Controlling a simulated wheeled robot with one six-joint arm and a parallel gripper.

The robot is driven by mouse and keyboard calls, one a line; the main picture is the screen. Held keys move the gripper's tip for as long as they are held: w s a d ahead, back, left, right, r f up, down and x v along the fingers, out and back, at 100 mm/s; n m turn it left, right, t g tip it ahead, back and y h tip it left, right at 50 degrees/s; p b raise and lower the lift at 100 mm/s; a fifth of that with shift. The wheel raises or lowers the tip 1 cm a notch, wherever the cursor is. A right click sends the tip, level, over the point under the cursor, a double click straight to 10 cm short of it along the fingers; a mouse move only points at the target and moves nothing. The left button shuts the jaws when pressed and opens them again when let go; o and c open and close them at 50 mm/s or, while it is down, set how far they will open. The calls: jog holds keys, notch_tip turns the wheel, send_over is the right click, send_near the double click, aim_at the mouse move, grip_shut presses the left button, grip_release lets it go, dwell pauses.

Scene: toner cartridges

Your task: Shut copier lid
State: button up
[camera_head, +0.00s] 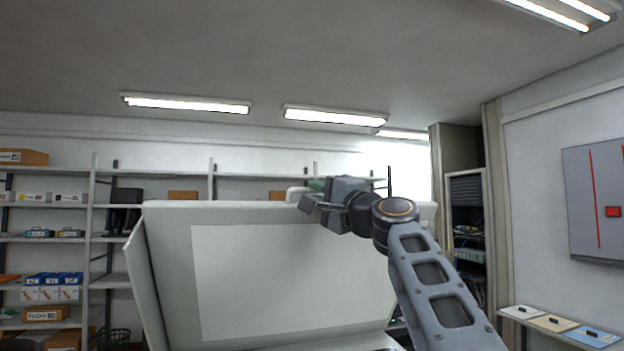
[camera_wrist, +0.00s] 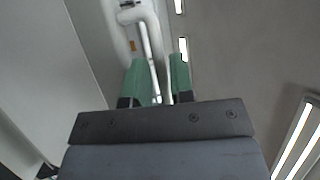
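The copier lid (camera_head: 215,213) stands raised and open in the head view, its pale inner face with a white panel (camera_head: 270,290) turned toward me. A white bar handle (camera_head: 293,193) sticks up at its top edge. My gripper (camera_head: 316,186) is at that edge, beside the handle. The lower part of the copier is mostly out of view.
Shelves with boxes (camera_head: 45,314) stand behind the copier on the left. A wall board (camera_head: 590,200) hangs on the right, above a ledge with flat coloured items (camera_head: 553,322). The space above the lid is free up to the ceiling.

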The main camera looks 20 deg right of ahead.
jog(key=shift+p+x, duration=0.35)
jog(key=shift+x, duration=0.75)
grip_shut()
